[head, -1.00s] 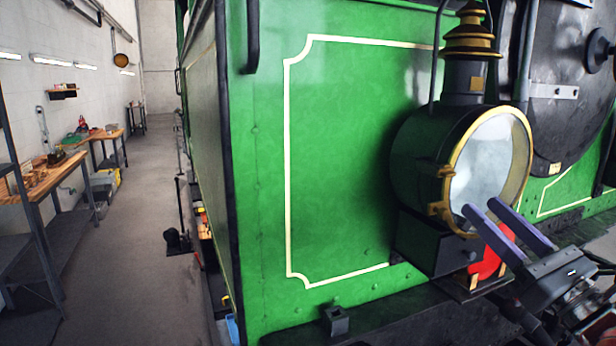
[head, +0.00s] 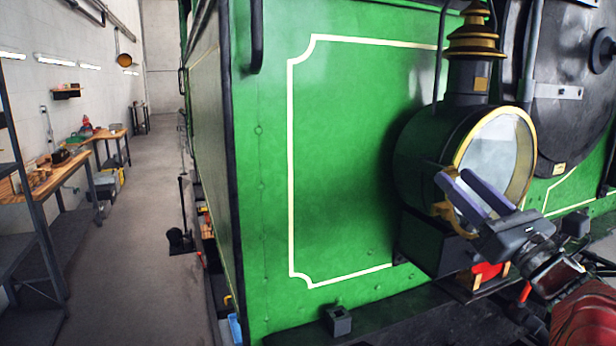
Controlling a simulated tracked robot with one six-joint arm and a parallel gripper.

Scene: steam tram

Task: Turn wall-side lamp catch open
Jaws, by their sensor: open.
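The wall-side lamp (head: 420,160) is a green and black drum with a brass chimney top, a glass front and a brass rim (head: 528,125). It stands on a dark box on the tram's front. Brass fittings sit on the left side of the rim; a lower brass piece (head: 441,210) shows just below my fingers. The upper one, which looks like the catch, is hidden behind them. My gripper (head: 454,176) is open, its two purple-grey fingers pointing up and left at this left rim edge. I cannot tell whether they touch or straddle the catch.
A green panel with a cream line (head: 365,150) fills the middle. A dark ledge (head: 390,315) runs below the lamp. A red part (head: 487,271) shows under the lamp. An aisle (head: 150,220) with workbenches (head: 85,155) lies left.

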